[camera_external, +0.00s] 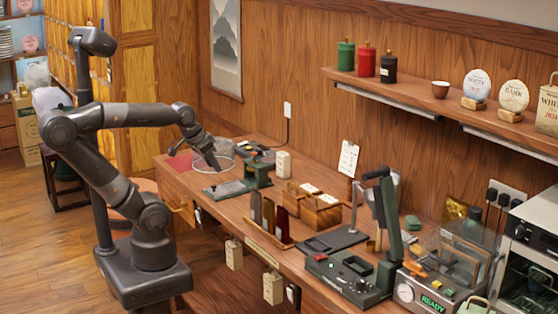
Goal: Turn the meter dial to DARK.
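My gripper (212,160) is over the far left part of the workbench, pointing down beside a round clear dish (225,163). It is too small and dark to tell whether its fingers are open or shut. A dark green device (345,278) with small lit marks and a dark knob (361,285) stands at the front middle of the bench. To its right is a machine with a round white-faced dial (405,292) and a lit READY display (431,303). I cannot tell which one is the meter dial, and no setting is readable. My gripper is far from both.
A raised dark green arm (388,220) stands by the device. Wooden boxes (320,212), upright packets (268,215) and a small green stand (257,172) lie between my gripper and the device. A steel oven (530,255) is at the right. A wall shelf (450,110) holds tins and tea cakes.

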